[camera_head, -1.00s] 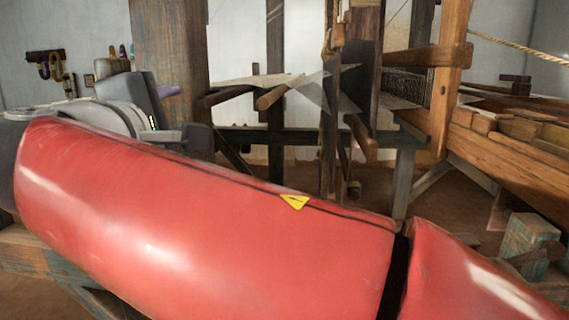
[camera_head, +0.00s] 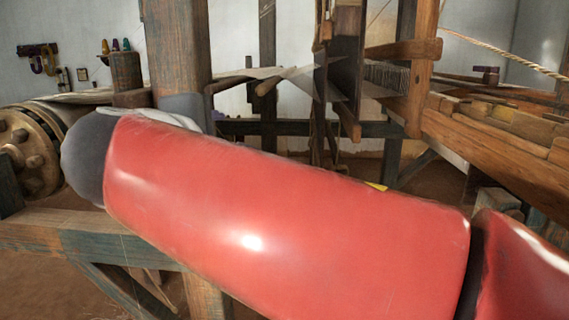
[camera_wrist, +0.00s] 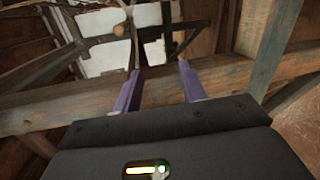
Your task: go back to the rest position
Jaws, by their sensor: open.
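My gripper (camera_wrist: 160,80) shows in the wrist view, with its two purple fingers apart and nothing between them. A weathered wooden beam (camera_wrist: 60,110) of the loom crosses the picture close behind the fingers; I cannot tell whether they touch it. In the head view my red arm crosses the front of the picture, and the gripper itself is hidden.
The loom's thick wooden post (camera_head: 178,50) stands beyond my arm. A geared roller end (camera_head: 28,150) is at the left, above a worn beam (camera_head: 40,228). A long wooden bench-like frame (camera_head: 500,150) fills the right. Small tools (camera_head: 38,50) hang on the back wall.

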